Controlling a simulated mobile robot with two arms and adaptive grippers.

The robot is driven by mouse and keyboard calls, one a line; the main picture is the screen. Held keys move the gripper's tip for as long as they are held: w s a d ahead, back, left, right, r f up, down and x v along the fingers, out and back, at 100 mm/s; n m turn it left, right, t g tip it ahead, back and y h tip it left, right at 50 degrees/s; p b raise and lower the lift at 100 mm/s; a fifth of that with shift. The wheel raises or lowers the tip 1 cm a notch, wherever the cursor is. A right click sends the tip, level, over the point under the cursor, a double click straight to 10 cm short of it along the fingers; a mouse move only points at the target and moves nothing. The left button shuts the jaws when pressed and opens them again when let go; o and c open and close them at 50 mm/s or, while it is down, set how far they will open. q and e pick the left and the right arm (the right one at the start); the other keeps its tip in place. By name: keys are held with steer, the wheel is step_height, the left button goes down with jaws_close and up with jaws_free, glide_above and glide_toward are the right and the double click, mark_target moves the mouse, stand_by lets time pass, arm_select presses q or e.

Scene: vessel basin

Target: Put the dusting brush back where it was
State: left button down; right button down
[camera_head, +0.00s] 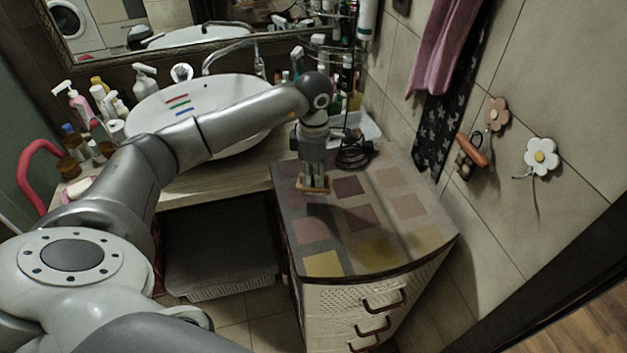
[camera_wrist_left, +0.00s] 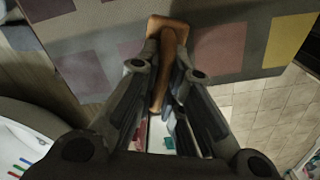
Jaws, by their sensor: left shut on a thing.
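My left gripper (camera_head: 314,186) hangs over the left part of the checkered top of the drawer cabinet (camera_head: 350,262), pointing down. It is shut on the dusting brush (camera_head: 313,189), of which only a brown strip shows at the fingertips. In the left wrist view the brush (camera_wrist_left: 168,28) shows a broad brown end beyond the fingers and a narrower part running back between them. The left gripper's fingers (camera_wrist_left: 167,72) flank this narrow part. I cannot tell whether the brush touches the cabinet top. My right gripper is not in view.
The white basin (camera_head: 150,112) stands on the counter at the left, with several bottles beside it. A dark coiled object (camera_head: 353,152) and a white tray (camera_head: 370,130) are behind my gripper. The cabinet's front and right top are clear. A tiled wall bounds the right.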

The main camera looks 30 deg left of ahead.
mark_target(313, 183)
arm_select(q)
step_height(313, 183, down, 3)
steer(key=shift+r+p, duration=0.15)
steer(key=shift+p, duration=0.9)
steer(key=shift+f, duration=0.2)
steer(key=shift+f, duration=0.1)
steer(key=shift+f, duration=0.15)
steer(key=c, duration=1.6)
jaws_free()
steer(key=shift+c, duration=0.2)
steer(key=shift+o, duration=0.5)
